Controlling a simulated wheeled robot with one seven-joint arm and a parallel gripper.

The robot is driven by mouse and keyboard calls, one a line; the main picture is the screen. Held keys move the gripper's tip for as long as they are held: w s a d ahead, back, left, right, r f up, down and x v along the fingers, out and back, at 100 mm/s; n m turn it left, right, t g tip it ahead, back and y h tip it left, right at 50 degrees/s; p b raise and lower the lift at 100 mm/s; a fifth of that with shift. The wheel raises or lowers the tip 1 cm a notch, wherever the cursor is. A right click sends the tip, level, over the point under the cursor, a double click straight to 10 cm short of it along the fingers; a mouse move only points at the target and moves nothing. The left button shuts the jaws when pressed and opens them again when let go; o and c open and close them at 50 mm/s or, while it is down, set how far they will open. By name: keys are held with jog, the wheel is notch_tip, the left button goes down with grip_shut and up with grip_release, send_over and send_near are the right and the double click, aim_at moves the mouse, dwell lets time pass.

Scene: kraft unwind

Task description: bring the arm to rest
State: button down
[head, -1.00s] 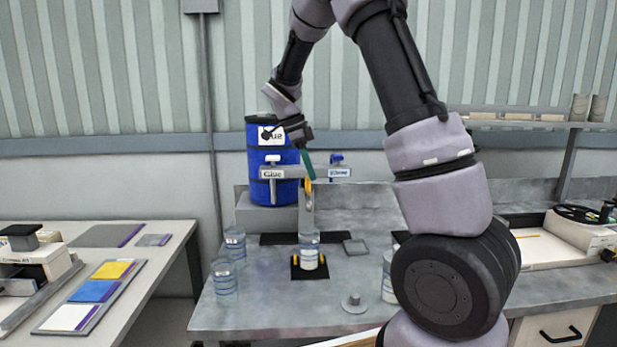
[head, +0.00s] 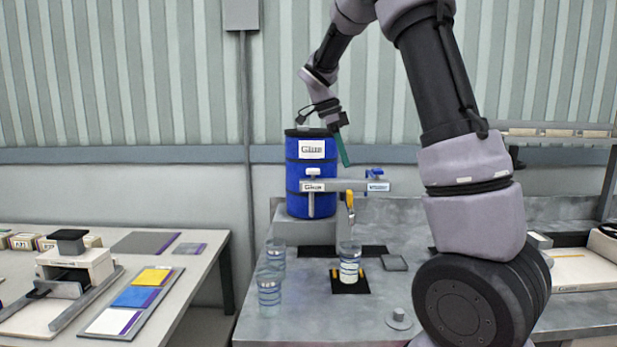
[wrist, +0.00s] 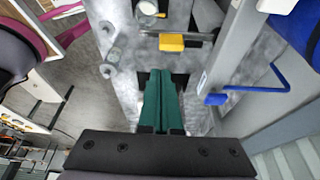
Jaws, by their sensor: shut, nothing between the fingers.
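The fingertips are clear of the bar and the tap below. My arm rises from the right side of the head view, bends at the top and reaches down toward the left.
A jar (head: 349,262) stands on a black pad under the yellow-handled tap (head: 350,200). Two more jars (head: 269,288) stand to its left on the metal bench (head: 300,325). A blue-handled tap (head: 376,175) is close to the gripper. A side table (head: 190,300) holds coloured cards.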

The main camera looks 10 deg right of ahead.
jog(key=s+a+r+n+t+y, duration=0.1)
jog(key=s+r+n+t+y, duration=0.1)
jog(key=s+n, duration=0.6)
jog(key=s+a+r+n+t+y, duration=0.2)
jog(key=s+n+t, duration=0.4)
jog(key=s, duration=1.1)
notch_tip(320, 180, up, 2)
jog(key=n+y, duration=0.1)
jog(key=n, duration=0.2)
jog(key=shift+a+y, duration=0.15)
jog(key=shift+y, duration=0.15)
